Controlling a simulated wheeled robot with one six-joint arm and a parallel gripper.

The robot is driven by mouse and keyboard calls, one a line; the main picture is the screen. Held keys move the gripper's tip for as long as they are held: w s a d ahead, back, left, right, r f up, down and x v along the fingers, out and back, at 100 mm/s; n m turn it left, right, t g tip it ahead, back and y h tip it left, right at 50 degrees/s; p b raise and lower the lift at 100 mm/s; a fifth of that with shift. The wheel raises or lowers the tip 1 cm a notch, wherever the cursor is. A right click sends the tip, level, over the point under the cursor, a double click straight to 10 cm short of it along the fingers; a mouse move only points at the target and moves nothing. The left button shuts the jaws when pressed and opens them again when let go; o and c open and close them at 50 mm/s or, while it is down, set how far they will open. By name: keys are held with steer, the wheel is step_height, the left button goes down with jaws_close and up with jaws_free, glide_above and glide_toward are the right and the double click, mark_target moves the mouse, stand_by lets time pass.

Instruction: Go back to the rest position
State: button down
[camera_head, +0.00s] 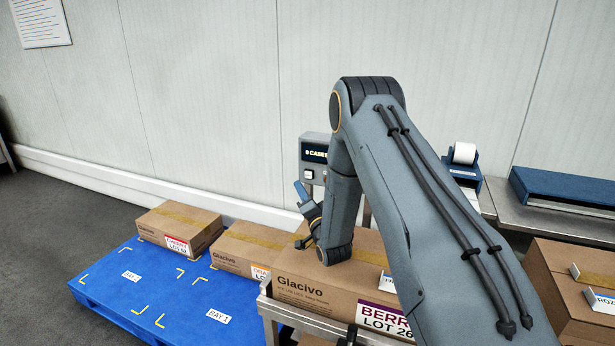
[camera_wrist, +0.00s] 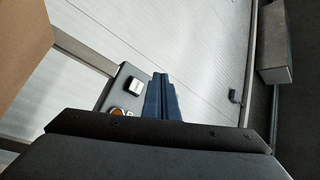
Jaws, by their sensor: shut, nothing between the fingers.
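My gripper (camera_head: 301,190) is shut and empty, its blue fingers pointing up and left beside the console in the head view. In the wrist view the gripper (camera_wrist: 161,98) shows its blue fingers together over the dark edge of my wrist. The console (camera_head: 314,150) has a lit display reading "CASES" and a pale button; its face also shows in the wrist view (camera_wrist: 124,96), left of the fingers. My arm covers much of the right side of the head view.
A berry carton (camera_head: 318,285) sits just below my gripper. A blue pallet (camera_head: 165,300) holds a cherry carton (camera_head: 180,229) and an orange carton (camera_head: 245,248); its front bays are bare.

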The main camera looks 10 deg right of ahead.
steer(key=s+r+n+g+h, duration=0.1)
steer(key=s+n+g, duration=0.4)
steer(key=s, duration=1.8)
steer(key=s+r+n+g+h, duration=0.1)
steer(key=s+n+g, duration=0.3)
steer(key=s+g, duration=1.1)
steer(key=s+r+p, duration=0.1)
steer(key=s, duration=0.7)
steer(key=shift+a+r+n+h, duration=0.15)
steer(key=shift+r+n+h, duration=0.1)
steer(key=shift+n+h, duration=0.15)
steer(key=shift+s, duration=0.1)
